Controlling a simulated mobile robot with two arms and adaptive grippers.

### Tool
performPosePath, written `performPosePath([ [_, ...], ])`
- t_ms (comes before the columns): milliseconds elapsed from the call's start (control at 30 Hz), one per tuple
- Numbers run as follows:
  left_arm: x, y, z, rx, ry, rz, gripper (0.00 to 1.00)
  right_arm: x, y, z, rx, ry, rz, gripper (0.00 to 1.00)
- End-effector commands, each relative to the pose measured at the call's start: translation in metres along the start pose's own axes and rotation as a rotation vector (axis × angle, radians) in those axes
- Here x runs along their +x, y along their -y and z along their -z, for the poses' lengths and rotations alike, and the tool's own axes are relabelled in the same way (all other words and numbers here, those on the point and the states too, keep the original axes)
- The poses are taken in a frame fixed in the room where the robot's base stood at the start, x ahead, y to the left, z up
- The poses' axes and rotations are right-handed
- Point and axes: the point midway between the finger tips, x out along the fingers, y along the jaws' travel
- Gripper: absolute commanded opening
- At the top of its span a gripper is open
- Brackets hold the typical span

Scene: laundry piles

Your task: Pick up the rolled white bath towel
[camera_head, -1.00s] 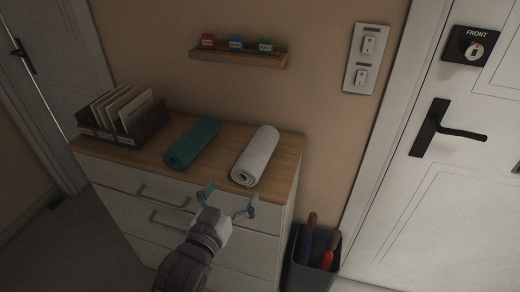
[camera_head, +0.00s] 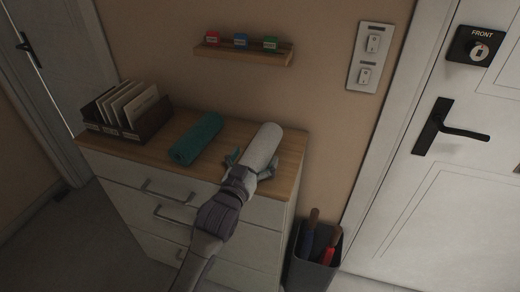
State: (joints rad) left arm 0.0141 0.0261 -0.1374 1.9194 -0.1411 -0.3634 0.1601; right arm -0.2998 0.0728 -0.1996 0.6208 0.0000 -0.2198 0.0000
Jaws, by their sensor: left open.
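The rolled white towel (camera_head: 263,145) lies on the wooden top of the dresser, toward its right end, its length running away from me. My left gripper (camera_head: 250,163) is open at the near end of the towel, with one finger to the left of the roll and the other to its right. The gripper and wrist hide the towel's near end, and I cannot tell whether the fingers touch it. My right gripper is out of view.
A rolled teal towel (camera_head: 197,138) lies just left of the white one. A dark file box (camera_head: 150,127) stands at the left end of the dresser top (camera_head: 290,160). A wall shelf (camera_head: 243,54) hangs above. A dark bin (camera_head: 310,265) stands right of the dresser.

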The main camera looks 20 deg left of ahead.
Motion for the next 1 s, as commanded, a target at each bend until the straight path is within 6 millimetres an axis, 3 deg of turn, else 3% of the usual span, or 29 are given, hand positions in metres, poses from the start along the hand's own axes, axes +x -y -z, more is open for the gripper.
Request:
performPosePath([
  [100,-0.0004,0.0,-0.0002,0.0,0.0,0.0,0.98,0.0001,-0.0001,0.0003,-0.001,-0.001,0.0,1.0],
  [567,-0.0006,0.0001,-0.0004,0.0,0.001,0.0,0.24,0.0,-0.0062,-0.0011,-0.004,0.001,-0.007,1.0],
  [1000,0.0009,0.0008,0.0067,0.001,-0.003,0.0,0.24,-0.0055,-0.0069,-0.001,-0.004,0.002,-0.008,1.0],
])
